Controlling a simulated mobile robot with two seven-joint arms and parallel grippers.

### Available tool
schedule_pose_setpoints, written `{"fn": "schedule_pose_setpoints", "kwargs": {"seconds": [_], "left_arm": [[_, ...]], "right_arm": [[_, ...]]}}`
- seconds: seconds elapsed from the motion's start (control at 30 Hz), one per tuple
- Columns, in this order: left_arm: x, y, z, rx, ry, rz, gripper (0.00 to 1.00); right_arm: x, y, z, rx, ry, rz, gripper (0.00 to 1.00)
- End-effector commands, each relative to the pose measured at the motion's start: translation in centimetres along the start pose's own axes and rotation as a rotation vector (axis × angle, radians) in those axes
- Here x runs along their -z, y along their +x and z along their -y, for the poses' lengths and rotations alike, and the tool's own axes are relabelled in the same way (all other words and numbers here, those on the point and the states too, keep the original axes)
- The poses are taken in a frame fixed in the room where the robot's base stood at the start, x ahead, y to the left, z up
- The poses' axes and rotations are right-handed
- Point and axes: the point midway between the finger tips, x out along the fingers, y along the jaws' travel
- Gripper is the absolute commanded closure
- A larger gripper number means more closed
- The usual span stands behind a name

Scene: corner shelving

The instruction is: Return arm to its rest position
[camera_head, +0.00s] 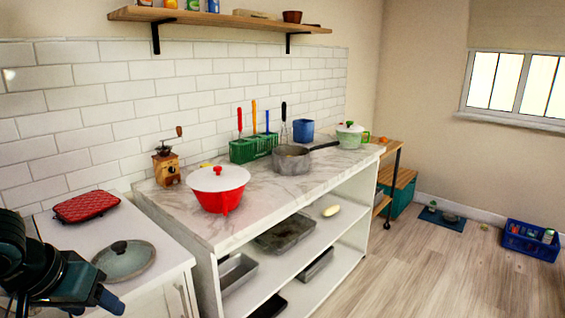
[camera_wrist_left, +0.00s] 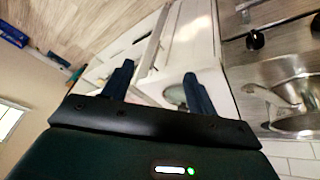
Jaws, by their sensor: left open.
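My left gripper (camera_head: 98,297) is at the lower left of the head view, beside and in front of the left white counter. My dark left arm comes in from the left edge there. In the left wrist view the gripper's two dark blue fingers (camera_wrist_left: 157,75) are spread apart with nothing between them. A white surface shows beyond them. My right gripper is in neither view.
A glass lid (camera_head: 124,262) lies on the left white counter, close to my left gripper. A red patterned item (camera_head: 86,206) lies behind it. A red pot (camera_head: 217,192) stands on the marble-topped shelf unit (camera_head: 185,212). The wooden floor (camera_head: 440,275) at right is mostly clear. A sink (camera_wrist_left: 295,95) shows in the left wrist view.

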Motion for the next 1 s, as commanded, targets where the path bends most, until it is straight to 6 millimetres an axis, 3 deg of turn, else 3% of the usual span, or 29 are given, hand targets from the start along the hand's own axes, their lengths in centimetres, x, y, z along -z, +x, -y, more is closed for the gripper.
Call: {"fn": "schedule_pose_setpoints", "kwargs": {"seconds": [0.17, 0.3, 0.5, 0.67, 0.8, 1.0], "left_arm": [[-1.4, 3.8, 3.3, -0.077, 0.004, -0.085, 0.42], [-4.1, 7.8, 5.3, -0.118, 0.025, -0.164, 0.42], [-9.7, 13.5, 5.5, -0.146, 0.068, -0.264, 0.42], [-14.6, 17.4, 2.8, -0.153, 0.112, -0.334, 0.42], [-18.4, 19.8, -1.6, -0.154, 0.160, -0.396, 0.42], [-21.2, 21.2, -8.7, -0.143, 0.230, -0.478, 0.42]], "right_arm": [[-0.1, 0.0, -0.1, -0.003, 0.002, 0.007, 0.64], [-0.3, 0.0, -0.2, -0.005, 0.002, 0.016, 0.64], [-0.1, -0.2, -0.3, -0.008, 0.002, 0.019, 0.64], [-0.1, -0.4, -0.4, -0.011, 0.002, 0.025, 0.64], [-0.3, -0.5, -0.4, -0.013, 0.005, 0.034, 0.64], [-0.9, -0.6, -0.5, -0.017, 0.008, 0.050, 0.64]]}}
